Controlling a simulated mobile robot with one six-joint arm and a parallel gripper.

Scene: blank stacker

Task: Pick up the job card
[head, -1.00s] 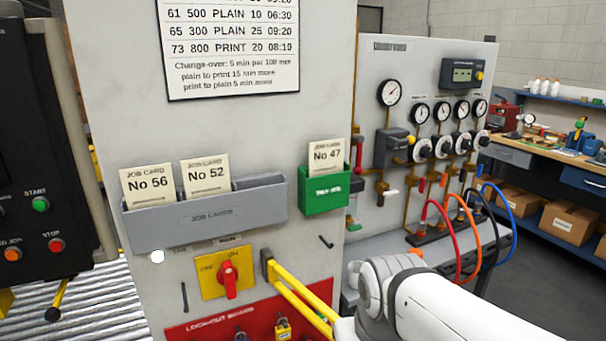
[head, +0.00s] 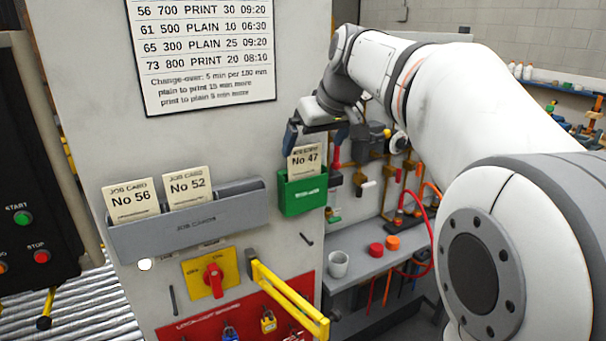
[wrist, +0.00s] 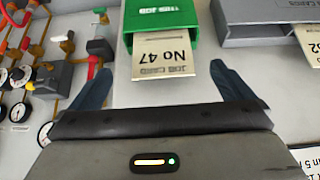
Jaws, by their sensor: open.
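Job card No 47 (head: 304,160) stands upright in the small green holder (head: 302,195) on the grey panel. In the wrist view, card No 47 (wrist: 168,68) shows upside down, sticking out of the green holder (wrist: 165,25). My gripper (head: 318,134) is just above the card, with its fingers spread wide. In the wrist view, my gripper's fingers (wrist: 161,82) are on either side of the card, apart from it and empty. Cards No 56 (head: 132,200) and No 52 (head: 187,187) stand in the grey job card rack (head: 200,228) to the left.
A yellow handle (head: 290,298) sticks out below the green holder, near a red switch (head: 213,278). A notice (head: 205,55) hangs above. To the right is a bench with a white cup (head: 338,263), red and orange caps, gauges and hoses.

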